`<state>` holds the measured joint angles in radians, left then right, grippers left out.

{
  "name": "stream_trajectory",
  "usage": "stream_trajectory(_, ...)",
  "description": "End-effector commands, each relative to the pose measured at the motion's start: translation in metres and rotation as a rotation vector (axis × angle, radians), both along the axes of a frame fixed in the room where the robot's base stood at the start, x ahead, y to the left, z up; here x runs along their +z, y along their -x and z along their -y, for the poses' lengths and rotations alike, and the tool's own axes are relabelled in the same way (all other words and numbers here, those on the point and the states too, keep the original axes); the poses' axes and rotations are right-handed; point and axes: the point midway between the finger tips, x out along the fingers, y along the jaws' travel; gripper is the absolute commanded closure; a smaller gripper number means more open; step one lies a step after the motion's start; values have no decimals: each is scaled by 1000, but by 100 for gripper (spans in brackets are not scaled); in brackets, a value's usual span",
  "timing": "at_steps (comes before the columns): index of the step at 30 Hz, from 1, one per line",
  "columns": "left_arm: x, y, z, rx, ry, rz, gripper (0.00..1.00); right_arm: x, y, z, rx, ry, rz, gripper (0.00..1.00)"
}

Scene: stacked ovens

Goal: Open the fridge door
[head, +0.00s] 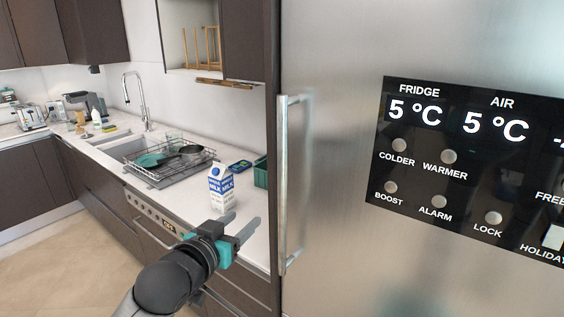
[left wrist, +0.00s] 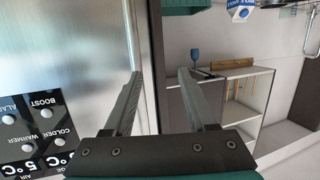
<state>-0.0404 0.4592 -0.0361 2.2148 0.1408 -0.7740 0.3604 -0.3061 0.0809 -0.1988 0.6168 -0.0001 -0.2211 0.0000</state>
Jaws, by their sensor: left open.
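The fridge door (head: 340,200) is a large brushed-steel panel filling the right of the head view, and it is closed. Its handle (head: 282,185) is a vertical metal bar along the door's left edge. My left gripper (head: 243,220) is open and empty, to the left of the handle's lower half and apart from it in the picture. In the left wrist view, turned upside down, the open fingers (left wrist: 159,75) have the steel door (left wrist: 70,60) to their left. I cannot tell there whether the pale vertical strip by the left finger is the handle. My right gripper is out of view.
A black display panel (head: 470,170) is on the fridge door. A milk carton (head: 221,187) stands on the white counter (head: 205,217) behind my left gripper. A dish rack (head: 170,165) and sink lie farther back. Open floor (head: 60,250) shows at lower left.

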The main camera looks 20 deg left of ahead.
Motion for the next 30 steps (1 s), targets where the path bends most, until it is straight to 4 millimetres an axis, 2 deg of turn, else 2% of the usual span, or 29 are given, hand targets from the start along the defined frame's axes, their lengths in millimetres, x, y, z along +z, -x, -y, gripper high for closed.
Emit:
stream_trajectory(1, 36, 6, 7, -20, 0, 53, 43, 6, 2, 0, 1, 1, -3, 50)
stream_trajectory(3, 71, 16, 15, -40, 4, 109, 43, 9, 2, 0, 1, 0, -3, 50)
stream_trajectory(6, 105, 29, 24, -64, 5, 165, 43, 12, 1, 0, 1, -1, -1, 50)
stream_trajectory(9, 124, 37, 30, -80, 9, 199, 43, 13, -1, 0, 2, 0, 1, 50)
stream_trajectory(13, 132, 38, 33, -86, 9, 213, 43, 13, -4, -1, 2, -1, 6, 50)
stream_trajectory(17, 131, 28, 34, -86, 10, 214, 43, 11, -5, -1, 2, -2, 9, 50)
stream_trajectory(30, 133, -37, 44, -86, 9, 213, 43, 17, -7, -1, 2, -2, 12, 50)
